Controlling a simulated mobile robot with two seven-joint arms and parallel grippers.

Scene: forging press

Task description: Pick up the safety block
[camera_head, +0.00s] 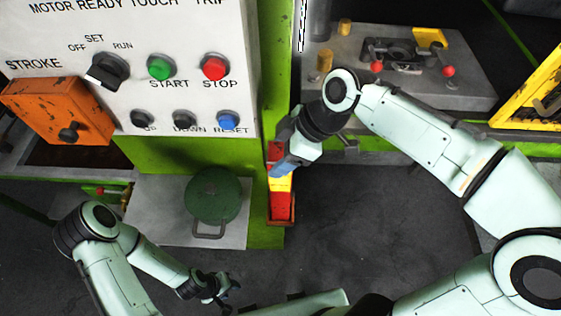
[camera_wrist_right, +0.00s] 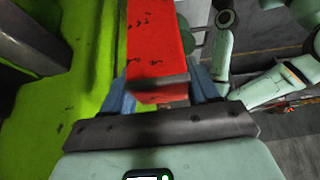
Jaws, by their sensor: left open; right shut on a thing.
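The safety block (camera_head: 281,206) is a long red block with a yellow band. It stands upright against the green press column, its lower end in a small brown holder (camera_head: 292,222). My right gripper (camera_head: 281,168) is shut on its upper part, with blue fingers over it. In the right wrist view the red block (camera_wrist_right: 157,45) lies between the two blue fingers (camera_wrist_right: 160,88). Whether its lower end touches the holder's bottom is hidden. My left gripper (camera_head: 222,292) is open and empty at the bottom of the head view, away from the block.
A white control panel (camera_head: 190,110) with buttons and an orange box (camera_head: 58,112) stand at the left. A green round lid (camera_head: 213,194) lies on a grey plate beside the column. A die bed (camera_head: 440,95) and yellow frame (camera_head: 530,90) are at right. The floor (camera_head: 370,230) is clear.

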